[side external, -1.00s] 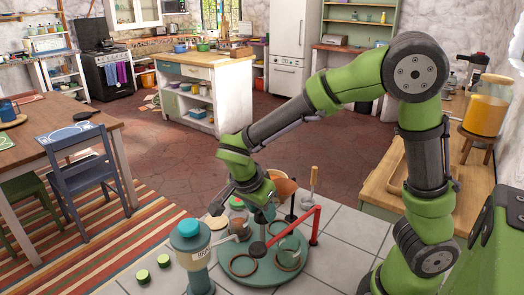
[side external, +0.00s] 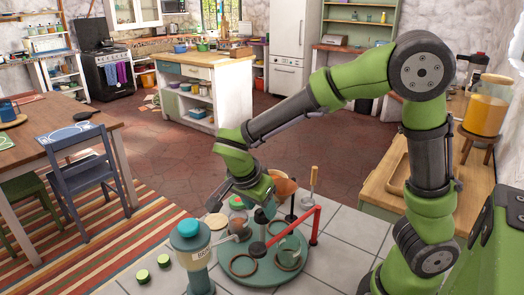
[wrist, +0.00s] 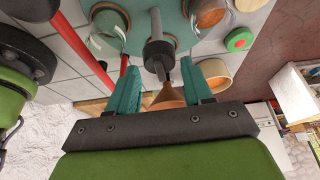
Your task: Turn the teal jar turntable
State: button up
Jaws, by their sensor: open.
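The teal turntable (side external: 238,266) sits on the tiled counter, with ring-shaped marks, jars and a dark central hub on it. It also shows at the top of the wrist view (wrist: 172,28). A dark grey upright peg (wrist: 158,52) stands at its edge. My gripper (wrist: 159,68) is open, its two teal fingers on either side of the peg in the picture. I cannot tell whether they touch it. In the side external view my gripper (side external: 264,212) is low over the far part of the turntable, partly hidden by my wrist.
A red bar (side external: 295,227) runs beside the hub to a red post. A teal-lidded dispenser (side external: 192,262) stands at the left. A copper funnel (wrist: 168,97) lies beyond the peg. Clear tiles (side external: 350,235) are at right.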

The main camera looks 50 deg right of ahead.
jog(key=v, duration=1.5)
jog(key=shift+r, duration=0.3)
jog(key=s+d+f+n+t+y, duration=0.3)
jog(key=s+d+n+t+y, duration=0.2)
jog(key=s+n, duration=0.5)
jog(key=shift+d+n+t+y, duration=0.4)
jog(key=shift+n+t+y, duration=0.55)
jog(key=shift+n, duration=1.05)
